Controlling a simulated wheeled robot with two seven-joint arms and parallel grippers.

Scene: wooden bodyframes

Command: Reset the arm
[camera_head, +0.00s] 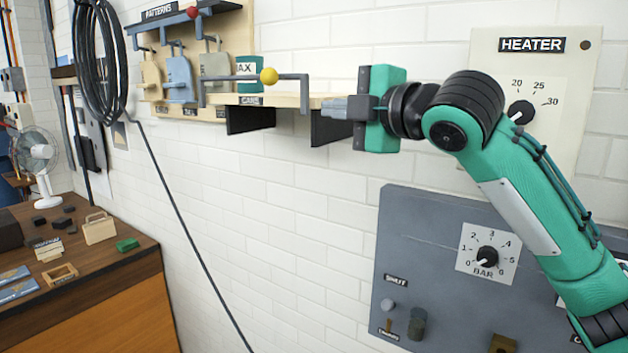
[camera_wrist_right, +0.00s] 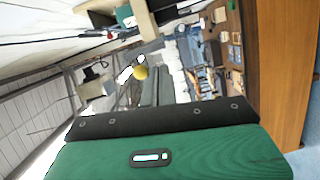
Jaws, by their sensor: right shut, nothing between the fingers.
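My right arm comes in from the right in the head view, green with black joints. Its right gripper (camera_head: 328,109) points left, with its grey fingers shut and nothing between them. The fingertips are at the right end of the wooden wall shelf (camera_head: 300,101); I cannot tell whether they touch it. A metal bar with a yellow ball (camera_head: 268,76) runs along the shelf, just left of the gripper. The yellow ball also shows in the right wrist view (camera_wrist_right: 140,72), beyond the green gripper body. My left gripper is not in view.
A heater panel (camera_head: 487,80) and a grey control panel (camera_head: 420,235) are on the wall by my right arm. A black cable (camera_head: 185,225) hangs from a coil. A wooden bench (camera_head: 125,262) with small items and a fan stands left.

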